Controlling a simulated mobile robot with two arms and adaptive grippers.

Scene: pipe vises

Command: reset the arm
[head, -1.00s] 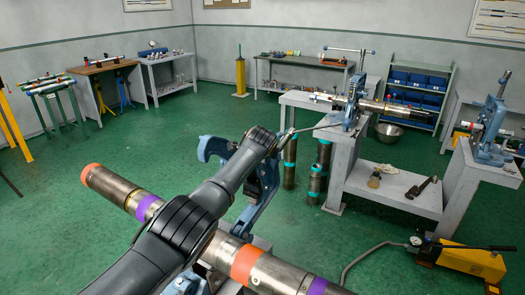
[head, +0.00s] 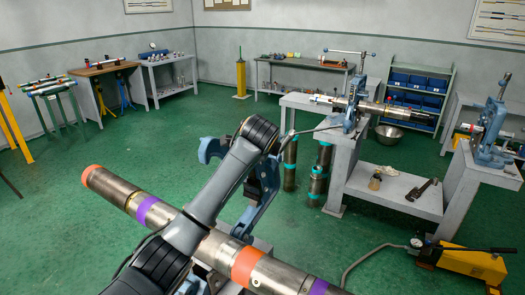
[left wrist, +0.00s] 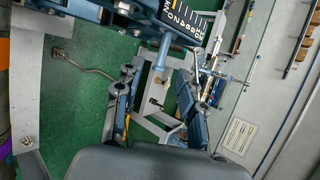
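My left arm (head: 215,190) rises from the bottom left of the head view and crosses in front of the large pipe. The large steel pipe (head: 190,228) has orange and purple bands and runs diagonally across the foreground. My right gripper is in neither view.
A blue pipe vise (head: 352,105) holds a thinner pipe on a grey bench. Another vise (head: 492,135) stands at right. A yellow pump (head: 470,262) sits at lower right. Upright pipes (head: 317,182) stand by the bench. Green floor (head: 60,215) is open at left.

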